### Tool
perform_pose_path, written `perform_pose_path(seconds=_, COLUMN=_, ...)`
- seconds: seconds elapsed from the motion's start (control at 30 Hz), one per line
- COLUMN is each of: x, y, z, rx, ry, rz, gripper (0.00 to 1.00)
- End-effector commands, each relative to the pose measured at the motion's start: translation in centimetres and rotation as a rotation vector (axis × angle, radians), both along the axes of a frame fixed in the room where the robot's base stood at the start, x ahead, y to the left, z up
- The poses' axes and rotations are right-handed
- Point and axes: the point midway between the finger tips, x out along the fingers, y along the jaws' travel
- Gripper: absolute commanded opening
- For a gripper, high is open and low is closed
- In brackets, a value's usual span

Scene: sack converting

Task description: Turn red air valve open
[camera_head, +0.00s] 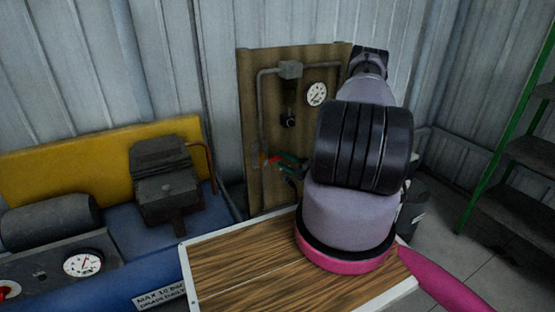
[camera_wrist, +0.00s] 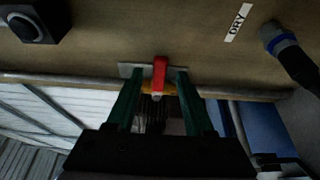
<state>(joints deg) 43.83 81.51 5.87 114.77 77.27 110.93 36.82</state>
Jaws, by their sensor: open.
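The red air valve lever (camera_wrist: 159,72) is in the middle of the wrist view, with a yellowish part below it and a pale plate behind it. My gripper (camera_wrist: 157,86) is open, with one green finger on each side of the lever. Whether either finger touches it I cannot tell. In the head view the valve's red handle (camera_head: 274,158) is small, on the pipe on the wooden board (camera_head: 262,112). My gripper's green fingers (camera_head: 290,160) show beside it, and my arm hides the right part of the board.
A round gauge (camera_head: 317,94) and a pipe with a grey box (camera_head: 290,70) are on the board. A blue-collared hose fitting (camera_wrist: 283,40) is near a DRY label (camera_wrist: 238,22). A compressor (camera_head: 166,175) stands left, and a green-framed ladder (camera_head: 508,125) right.

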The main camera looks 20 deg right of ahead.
Motion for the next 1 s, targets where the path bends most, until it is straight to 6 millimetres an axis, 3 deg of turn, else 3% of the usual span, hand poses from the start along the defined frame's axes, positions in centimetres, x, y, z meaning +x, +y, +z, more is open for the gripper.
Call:
perform_pose_path(seconds=0.2, x=2.4, y=1.2, z=0.0, rx=0.0, ry=-0.001, rz=0.002, gripper=0.53)
perform_pose_path(seconds=0.57, x=2.9, y=1.4, z=0.0, rx=0.0, ry=0.0, rz=0.0, gripper=0.53)
perform_pose_path(seconds=0.7, x=2.9, y=1.3, z=0.0, rx=0.0, ry=0.0, rz=0.0, gripper=0.03)
perform_pose_path(seconds=1.0, x=2.9, y=1.3, z=0.0, rx=0.0, ry=0.0, rz=0.0, gripper=0.0)
